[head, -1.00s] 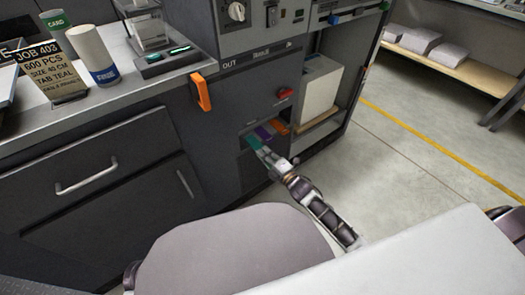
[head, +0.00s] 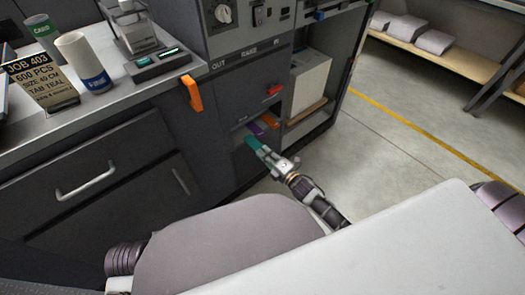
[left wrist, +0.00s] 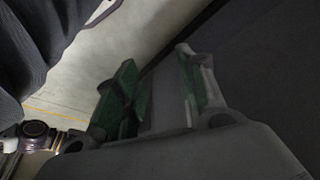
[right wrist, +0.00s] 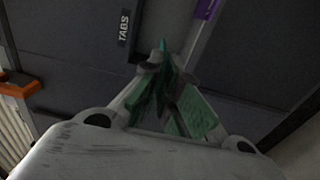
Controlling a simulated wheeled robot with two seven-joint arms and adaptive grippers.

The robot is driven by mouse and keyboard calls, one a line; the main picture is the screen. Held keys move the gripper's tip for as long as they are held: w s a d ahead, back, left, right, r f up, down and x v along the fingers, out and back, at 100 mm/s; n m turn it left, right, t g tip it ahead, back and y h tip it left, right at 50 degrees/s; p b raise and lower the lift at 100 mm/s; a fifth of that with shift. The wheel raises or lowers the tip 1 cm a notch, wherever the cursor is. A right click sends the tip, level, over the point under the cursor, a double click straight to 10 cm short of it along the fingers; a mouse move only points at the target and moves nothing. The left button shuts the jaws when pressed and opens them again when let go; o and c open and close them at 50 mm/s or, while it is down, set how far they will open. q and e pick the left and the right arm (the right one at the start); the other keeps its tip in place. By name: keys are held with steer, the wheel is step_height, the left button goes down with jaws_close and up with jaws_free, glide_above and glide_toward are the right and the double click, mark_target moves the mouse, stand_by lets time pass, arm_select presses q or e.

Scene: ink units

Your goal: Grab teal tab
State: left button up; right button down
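The teal tab (head: 253,143) shows at the fingertips of my right gripper (head: 262,152) in the head view, just in front of the slots of the dark machine. In the right wrist view the fingers of the right gripper (right wrist: 167,75) are closed together on the teal tab (right wrist: 163,46), whose tip sticks out beyond them. The rest of the tab is hidden between the fingers. My left gripper (left wrist: 162,85) is open and empty in the left wrist view, beside a dark surface; its fingers do not show in the head view.
A purple tab (head: 256,130) and an orange tab (head: 271,122) sit in the machine (head: 215,130). A purple tab (right wrist: 207,9) also shows in the right wrist view. An orange handle (head: 192,93) juts out on the left. The floor (head: 400,145) to the right is clear.

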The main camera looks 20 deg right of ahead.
arm_select(q)
steer(key=shift+a+f+g+p, duration=0.15)
steer(key=shift+a+f+p, duration=0.1)
steer(key=shift+f+p, duration=0.3)
steer(key=shift+a+f+g+p, duration=0.2)
steer(key=shift+f+p, duration=0.2)
steer(key=shift+p, duration=0.15)
arm_select(e)
steer(key=s, duration=0.1)
steer(key=s+d+r, duration=0.1)
steer(key=s, duration=0.1)
steer(key=shift+r, duration=0.1)
